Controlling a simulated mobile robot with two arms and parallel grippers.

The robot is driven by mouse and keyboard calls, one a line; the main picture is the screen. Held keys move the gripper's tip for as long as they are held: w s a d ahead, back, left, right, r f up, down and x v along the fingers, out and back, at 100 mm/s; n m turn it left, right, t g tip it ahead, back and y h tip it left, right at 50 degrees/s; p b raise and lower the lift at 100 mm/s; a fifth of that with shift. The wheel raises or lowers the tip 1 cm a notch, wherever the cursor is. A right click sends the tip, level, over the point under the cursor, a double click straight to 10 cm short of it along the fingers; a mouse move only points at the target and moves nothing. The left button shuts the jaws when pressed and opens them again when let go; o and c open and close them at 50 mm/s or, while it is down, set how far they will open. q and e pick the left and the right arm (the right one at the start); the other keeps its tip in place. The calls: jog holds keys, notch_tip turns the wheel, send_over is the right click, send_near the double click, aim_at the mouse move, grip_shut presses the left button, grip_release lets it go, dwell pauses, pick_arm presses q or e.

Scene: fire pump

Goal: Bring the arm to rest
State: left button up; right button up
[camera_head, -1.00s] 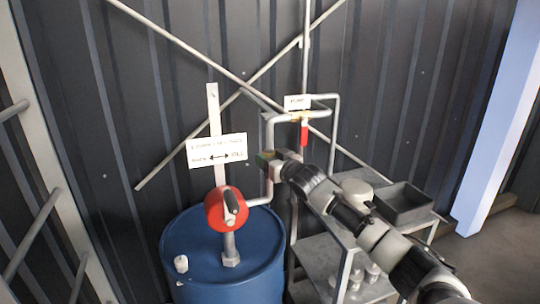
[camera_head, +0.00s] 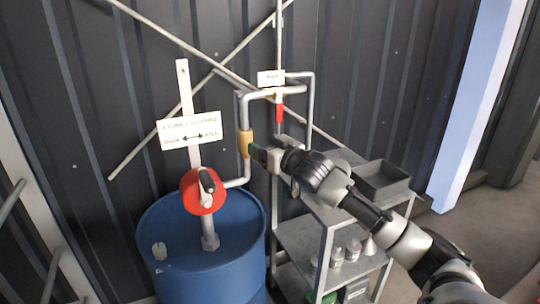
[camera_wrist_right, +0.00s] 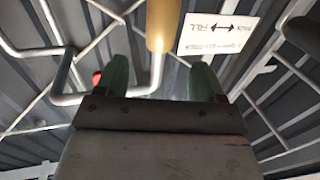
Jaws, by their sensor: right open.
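My right gripper (camera_head: 256,153) is open, and its green fingertips are just right of a yellow sleeve (camera_head: 245,143) on the grey pipe. In the right wrist view, the two green fingers of the gripper (camera_wrist_right: 160,80) stand apart with nothing clamped. The yellow sleeve (camera_wrist_right: 162,25) shows beyond and above the gap between them; whether the pipe touches a finger, I cannot tell. My right arm (camera_head: 370,212) reaches in from the lower right, over the grey metal table. My left gripper is not in view.
A blue barrel (camera_head: 180,225) with a red pump (camera_head: 190,199) and a lettered sign (camera_head: 189,131) stands left. A red-handled valve (camera_head: 279,112) is on the pipe above. A metal table (camera_head: 300,238) with a grey tray (camera_head: 385,190) is below my arm. Open floor lies right.

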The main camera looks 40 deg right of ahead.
jog(key=shift+s, duration=0.85)
